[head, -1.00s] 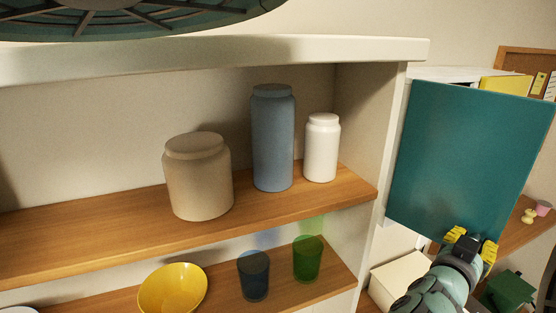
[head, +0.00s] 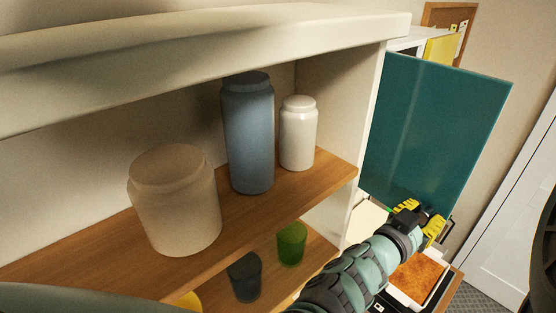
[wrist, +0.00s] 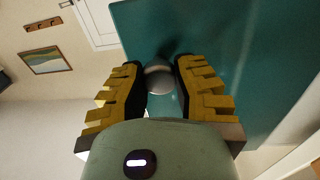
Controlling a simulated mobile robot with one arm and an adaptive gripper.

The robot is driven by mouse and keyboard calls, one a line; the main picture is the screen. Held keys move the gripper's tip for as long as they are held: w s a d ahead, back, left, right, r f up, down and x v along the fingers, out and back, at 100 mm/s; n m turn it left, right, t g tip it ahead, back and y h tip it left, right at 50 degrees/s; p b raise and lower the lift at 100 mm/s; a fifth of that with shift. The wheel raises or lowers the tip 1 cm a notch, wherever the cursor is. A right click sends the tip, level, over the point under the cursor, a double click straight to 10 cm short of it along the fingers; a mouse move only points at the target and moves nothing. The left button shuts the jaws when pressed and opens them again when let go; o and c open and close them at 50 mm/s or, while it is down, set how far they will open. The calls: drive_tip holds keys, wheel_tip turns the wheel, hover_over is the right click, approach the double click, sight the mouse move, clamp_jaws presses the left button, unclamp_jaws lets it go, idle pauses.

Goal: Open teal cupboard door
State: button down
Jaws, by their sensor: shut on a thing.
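The teal cupboard door (head: 432,125) stands swung wide open at the right side of the cupboard. It also fills much of the wrist view (wrist: 225,50). My gripper (head: 420,215) is at the door's lower outer corner. In the wrist view, a round pale knob (wrist: 159,80) on the door sits between the yellow fingers of my gripper (wrist: 160,88), which are shut on it. In the head view the knob is hidden by the fingers.
The open cupboard holds a beige jar (head: 175,205), a blue jar (head: 248,135) and a white jar (head: 298,135) on the upper shelf. A green cup (head: 291,245) and a dark cup (head: 245,277) stand below. A white door (head: 510,190) is at the right.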

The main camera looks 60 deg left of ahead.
sight(448, 168)
drive_tip(key=shift+r, duration=0.1)
drive_tip(key=c, duration=0.6)
unclamp_jaws()
drive_tip(key=shift+c, duration=0.2)
drive_tip(key=shift+a+r, duration=0.1)
drive_tip(key=shift+r, duration=4.85)
drive_tip(key=shift+s, duration=0.15)
